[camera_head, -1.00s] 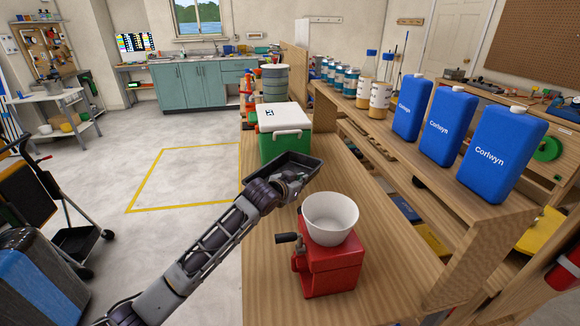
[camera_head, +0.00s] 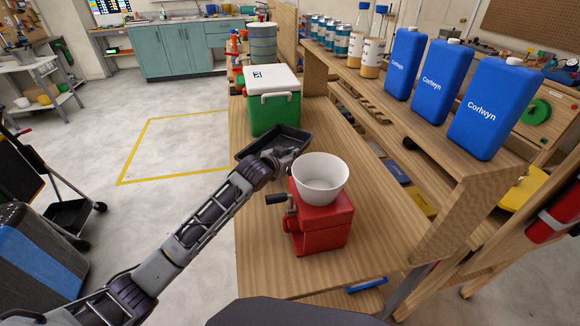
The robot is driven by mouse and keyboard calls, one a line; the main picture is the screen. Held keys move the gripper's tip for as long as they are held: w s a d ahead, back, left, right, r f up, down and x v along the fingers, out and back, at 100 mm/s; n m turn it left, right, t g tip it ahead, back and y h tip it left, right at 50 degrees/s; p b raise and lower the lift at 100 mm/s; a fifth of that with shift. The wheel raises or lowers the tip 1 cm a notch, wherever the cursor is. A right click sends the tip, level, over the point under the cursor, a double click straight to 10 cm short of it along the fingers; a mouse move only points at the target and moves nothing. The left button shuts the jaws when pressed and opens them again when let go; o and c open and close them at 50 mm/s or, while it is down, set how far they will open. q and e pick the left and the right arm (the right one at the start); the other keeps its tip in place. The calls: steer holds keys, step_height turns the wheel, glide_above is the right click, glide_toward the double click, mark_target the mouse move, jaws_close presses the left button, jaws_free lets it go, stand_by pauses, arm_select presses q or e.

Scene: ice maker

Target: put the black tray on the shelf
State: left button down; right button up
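The black tray (camera_head: 254,146) is a shallow rectangular tray over the wooden bench, in front of the green and white cooler. I cannot tell whether it rests on the bench or is held just above it. My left gripper (camera_head: 286,160) is at the tray's near right side, touching or nearly touching its rim. Its fingers are small and partly hidden, so I cannot tell if they grip it. The wooden shelf (camera_head: 388,120) runs along the right of the bench, with blue jugs and bottles on its upper board. My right gripper is not in view.
A red ice crusher (camera_head: 320,226) with a white bowl (camera_head: 320,176) stands on the bench right of my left gripper. The cooler (camera_head: 275,112) stands behind the tray. Three blue jugs (camera_head: 442,82) fill much of the shelf's top. The bench's front left is clear.

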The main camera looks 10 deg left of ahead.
arm_select(q)
steer(key=shift+f, duration=0.5)
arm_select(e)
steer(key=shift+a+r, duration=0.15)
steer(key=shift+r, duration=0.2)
arm_select(q)
steer(key=shift+f, duration=0.55)
steer(key=shift+f+b, duration=0.4)
steer(key=shift+f, duration=0.95)
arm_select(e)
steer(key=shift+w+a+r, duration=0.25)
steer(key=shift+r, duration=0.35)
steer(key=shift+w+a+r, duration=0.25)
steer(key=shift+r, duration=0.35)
arm_select(q)
steer(key=shift+f, duration=0.1)
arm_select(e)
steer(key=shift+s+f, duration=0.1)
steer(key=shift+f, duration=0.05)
